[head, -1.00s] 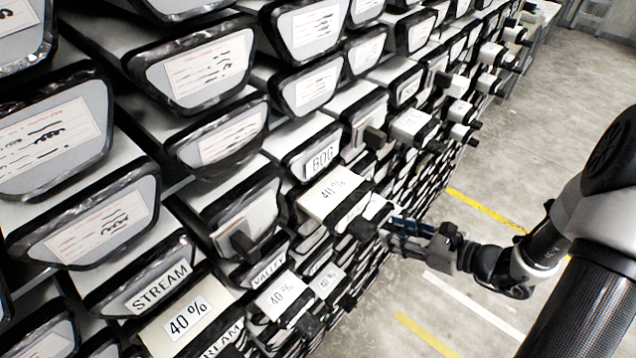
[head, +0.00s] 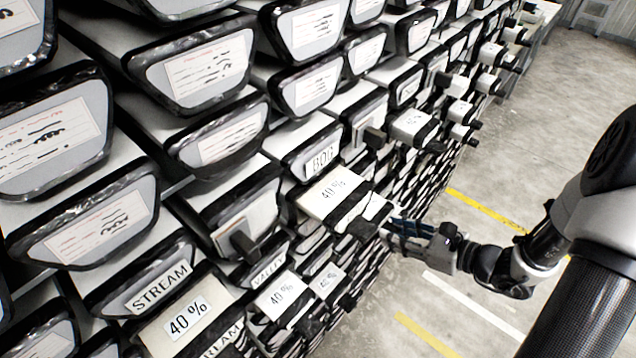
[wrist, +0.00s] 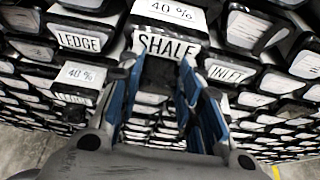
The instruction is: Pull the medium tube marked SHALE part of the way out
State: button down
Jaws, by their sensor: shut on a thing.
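The tube marked SHALE (wrist: 167,46) is at the upper middle of the wrist view, its black-rimmed end facing me. A white 40 % label (wrist: 170,10) shows on its top. My gripper (wrist: 158,75) is shut on the dark handle below the SHALE plate, with one blue-padded finger on each side.
Tubes marked LEDGE (wrist: 80,40) and INLET (wrist: 228,74) flank SHALE. A drawn-out 40 % tube (wrist: 78,75) is at lower left. The floor (head: 500,180) at right is clear.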

jog(key=s+d+p, duration=0.1)
jog(key=s+d, duration=0.6)
jog(key=d, duration=0.3)
jog(key=s+d+p, duration=0.2)
jog(key=s+d, duration=0.6)
jog(key=d, duration=0.2)
jog(key=shift+d, duration=0.35)
dwell(1.5)
jog(key=shift+r, duration=0.1)
jog(key=c, duration=1.1)
grip_release()
jog(key=shift+o, duration=0.2)
